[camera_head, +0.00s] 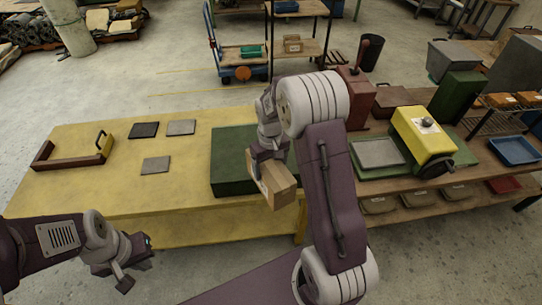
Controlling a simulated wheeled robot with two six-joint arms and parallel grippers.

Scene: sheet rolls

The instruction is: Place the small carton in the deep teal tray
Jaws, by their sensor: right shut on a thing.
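My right gripper (266,160) is shut on a brown cardboard carton (283,190). It holds the carton tilted in front of the dark green block on the yellow table; I cannot tell whether the carton touches anything. A small teal tray (251,52) sits on the low blue trolley at the back, well beyond the carton. Its depth is too small to judge. My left gripper (134,268) is open and empty, in front of the yellow table's near edge.
Another carton (292,44) stands on the back shelf. A blue tray (513,150) lies at far right. A yellow machine (420,133) stands on the right bench.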

